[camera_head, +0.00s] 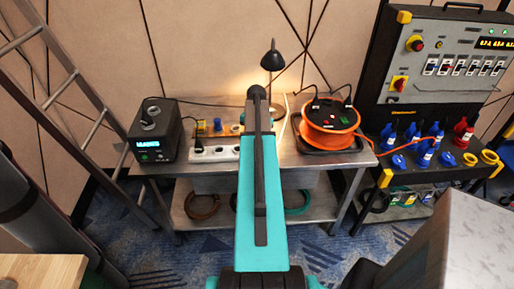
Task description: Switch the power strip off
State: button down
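The white power strip (215,154) lies on the metal bench, left of my arm. A dark plug with a cable sits at its left end. Its right part runs behind my teal arm, and its switch cannot be made out. My arm reaches from the bottom middle up over the bench, across the strip's right side. The fingers of my gripper do not show; the arm hides whatever is below its far end.
A black power unit (155,132) with a lit display stands at the bench's (365,158) left. An orange cable reel (328,122) stands right, a black lamp (272,57) behind. A control cabinet (385,100) with coloured plugs is further right, a ladder (75,75) at left.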

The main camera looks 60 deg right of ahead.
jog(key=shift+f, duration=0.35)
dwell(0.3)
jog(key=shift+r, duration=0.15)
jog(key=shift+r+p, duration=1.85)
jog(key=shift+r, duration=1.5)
